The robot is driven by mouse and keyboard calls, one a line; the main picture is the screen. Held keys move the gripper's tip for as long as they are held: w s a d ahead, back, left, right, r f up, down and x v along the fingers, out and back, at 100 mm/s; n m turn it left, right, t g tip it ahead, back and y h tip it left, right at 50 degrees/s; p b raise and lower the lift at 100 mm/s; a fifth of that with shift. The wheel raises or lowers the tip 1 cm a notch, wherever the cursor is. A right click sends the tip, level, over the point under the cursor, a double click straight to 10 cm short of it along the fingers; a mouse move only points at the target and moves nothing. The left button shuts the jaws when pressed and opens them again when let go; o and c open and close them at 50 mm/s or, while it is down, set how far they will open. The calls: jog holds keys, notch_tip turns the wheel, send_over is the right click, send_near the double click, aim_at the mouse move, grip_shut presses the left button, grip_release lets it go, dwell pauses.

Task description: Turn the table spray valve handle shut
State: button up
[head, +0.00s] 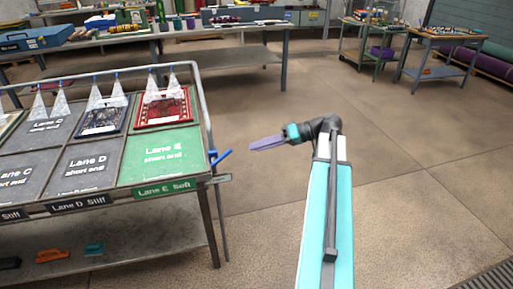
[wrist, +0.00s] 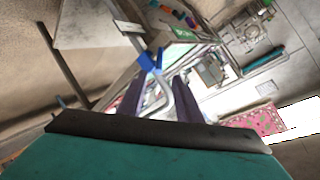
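The blue valve handle (head: 221,156) sits at the right end of the spray table (head: 221,178), by the grey pipe (head: 203,108). It slants up to the right in the head view. White spray cones (head: 60,103) fall from several nozzles on the pipe over the table. My gripper (head: 252,145) has purple fingers and is to the right of the handle, apart from it, pointing left. In the wrist view my gripper (wrist: 157,88) shows two fingers spread with nothing held. The blue handle (wrist: 148,62) appears ahead, just beyond the fingertips and slightly left of the gap's middle.
A green Lane E panel (head: 160,158) is nearest the handle. A lower shelf (head: 140,240) holds small brushes.

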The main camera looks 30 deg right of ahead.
jog(key=shift+a+f, duration=0.1)
jog(key=shift+f, duration=0.05)
jog(key=c, duration=0.6)
jog(key=shift+a+f, duration=0.2)
jog(key=shift+f, duration=0.1)
grip_shut()
jog(key=s+a+f+m+g+h, duration=0.1)
jog(key=s+a+f+g, duration=0.1)
jog(key=a+f, duration=0.6)
jog(key=s+a+f+m+g+h, duration=0.1)
jog(key=s+a+f+g, duration=0.3)
jog(key=f, duration=0.9)
jog(key=a+f+m+g+h, duration=0.1)
jog(key=a+f, duration=0.6)
jog(key=f, duration=0.3)
jog(key=s+a+f+g+h, duration=0.3)
jog(key=s+f, duration=0.7)
jog(key=s, duration=0.2)
jog(key=s+a+f+n+g+h, duration=0.1)
jog(key=s+a+f+g+h, duration=0.2)
jog(key=s+f, duration=0.8)
jog(key=shift+s+a+n+h, duration=0.3)
jog(key=shift+s+a+h, duration=0.4)
jog(key=shift+s+h, duration=0.1)
jog(key=shift+a, duration=0.1)
